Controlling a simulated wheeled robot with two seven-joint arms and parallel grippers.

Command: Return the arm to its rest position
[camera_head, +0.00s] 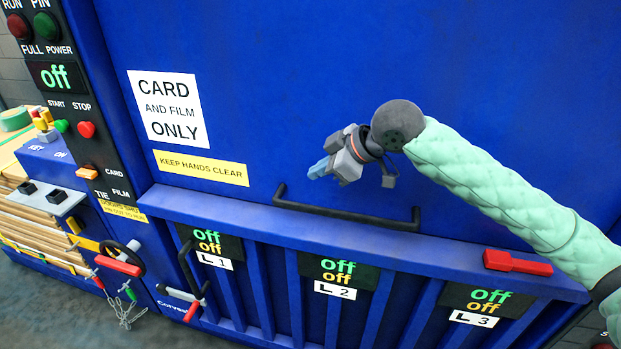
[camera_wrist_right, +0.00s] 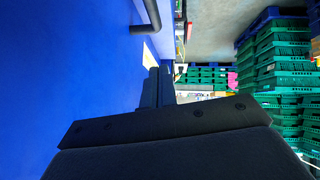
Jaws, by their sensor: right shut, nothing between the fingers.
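My right gripper (camera_head: 319,169) is at the end of my pale green padded arm, which comes in from the right in the head view. It is in front of the blue machine (camera_head: 420,70), above the black bar handle (camera_head: 345,212). Its fingers point left and are shut with nothing between them. In the right wrist view the dark fingers (camera_wrist_right: 158,88) lie together beside the blue panel. My left gripper is not in view.
A control panel (camera_head: 62,100) with buttons stands at the left. A red handle (camera_head: 517,263) sits on the ledge at the right. Cardboard sheets (camera_head: 40,240) are stacked at the far left. In the right wrist view, green crates (camera_wrist_right: 283,60) stand in tall stacks.

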